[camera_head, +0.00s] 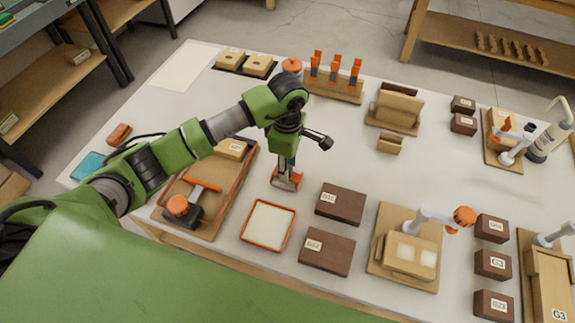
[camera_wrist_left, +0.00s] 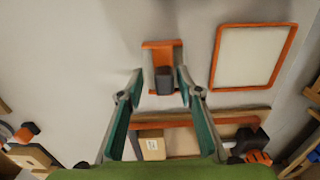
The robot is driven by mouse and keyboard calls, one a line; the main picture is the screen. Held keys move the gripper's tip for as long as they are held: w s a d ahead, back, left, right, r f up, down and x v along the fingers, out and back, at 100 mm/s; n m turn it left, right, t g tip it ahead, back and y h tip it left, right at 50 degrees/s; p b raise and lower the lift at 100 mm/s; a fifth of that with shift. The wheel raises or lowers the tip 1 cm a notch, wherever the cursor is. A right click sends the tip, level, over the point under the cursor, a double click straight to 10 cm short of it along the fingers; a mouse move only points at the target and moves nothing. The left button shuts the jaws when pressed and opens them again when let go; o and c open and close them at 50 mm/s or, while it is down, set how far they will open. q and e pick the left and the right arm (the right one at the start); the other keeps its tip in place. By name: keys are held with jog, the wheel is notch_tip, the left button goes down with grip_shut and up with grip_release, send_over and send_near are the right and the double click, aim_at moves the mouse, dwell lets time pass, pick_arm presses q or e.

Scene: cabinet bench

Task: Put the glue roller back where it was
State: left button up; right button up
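In the left wrist view, my left gripper's fingers (camera_wrist_left: 160,86) are apart on either side of the dark grip, with gaps visible. The gripper hides the roller's upper part in the head view. My right gripper is not in view.
A wooden tray (camera_head: 216,222) left of the roller holds a black-and-orange tool (camera_head: 179,206) and a labelled block (camera_head: 231,149). An orange-rimmed white pad (camera_head: 268,225) lies just right. Dark labelled blocks (camera_head: 341,204) stand further right. A rack with orange-topped tools (camera_head: 334,84) stands behind.

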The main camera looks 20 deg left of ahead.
pick_arm(q)
jog(key=shift+r, duration=0.2)
notch_tip(320, 180, up, 12)
jog(key=b, duration=0.2)
jog(key=shift+b, duration=0.35)
jog(key=shift+f, duration=0.1)
